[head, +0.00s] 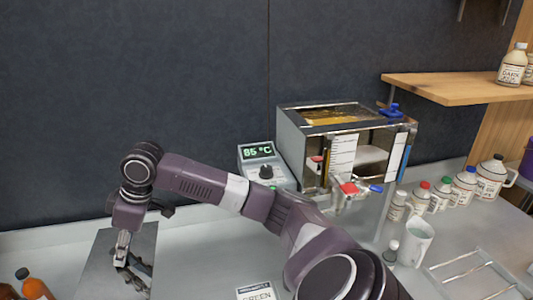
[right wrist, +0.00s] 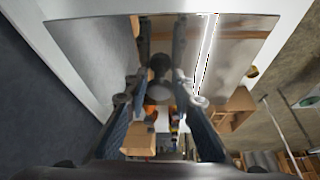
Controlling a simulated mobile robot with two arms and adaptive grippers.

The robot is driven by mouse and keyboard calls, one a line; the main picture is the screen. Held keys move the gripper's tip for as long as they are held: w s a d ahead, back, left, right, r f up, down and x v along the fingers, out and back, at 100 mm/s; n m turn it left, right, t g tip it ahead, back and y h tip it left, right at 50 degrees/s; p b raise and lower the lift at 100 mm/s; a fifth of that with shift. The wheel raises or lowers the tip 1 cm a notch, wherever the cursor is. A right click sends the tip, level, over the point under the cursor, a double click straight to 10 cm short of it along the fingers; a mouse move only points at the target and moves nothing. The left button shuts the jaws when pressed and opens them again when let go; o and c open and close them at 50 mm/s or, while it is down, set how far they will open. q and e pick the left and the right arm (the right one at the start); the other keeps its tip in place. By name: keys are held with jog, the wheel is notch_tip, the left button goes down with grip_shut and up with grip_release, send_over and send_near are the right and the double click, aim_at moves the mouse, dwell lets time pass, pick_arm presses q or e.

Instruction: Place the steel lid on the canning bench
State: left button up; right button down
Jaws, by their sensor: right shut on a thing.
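The steel lid (head: 96,270) is a flat, shiny sheet at the lower left of the head view, over the grey bench top (head: 205,262). My right gripper (head: 130,275) reaches across to it, points down and is shut on the lid near its middle. In the right wrist view, the lid (right wrist: 90,50) fills the upper middle and mirrors the fingers. The fingers of the right gripper (right wrist: 160,100) sit on both sides of a dark knob. I cannot tell whether the lid rests on the bench or hangs just above it. My left gripper is not in view.
The evaporator box (head: 290,140) with its red-handled tap stands behind my right arm, beside a controller (head: 258,152) reading 85 °C. Orange-brown bottles (head: 33,285) stand left of the lid.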

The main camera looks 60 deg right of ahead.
jog(key=shift+w+d+f, duration=0.2)
jog(key=shift+d+f, duration=0.05)
jog(key=shift+d, duration=0.35)
notch_tip(320, 180, down, 20)
jog(key=shift+f, duration=0.1)
jog(key=c, duration=2.1)
grip_release()
jog(key=shift+f, duration=0.1)
jog(key=o, duration=0.5)
jog(key=v, duration=1.2)
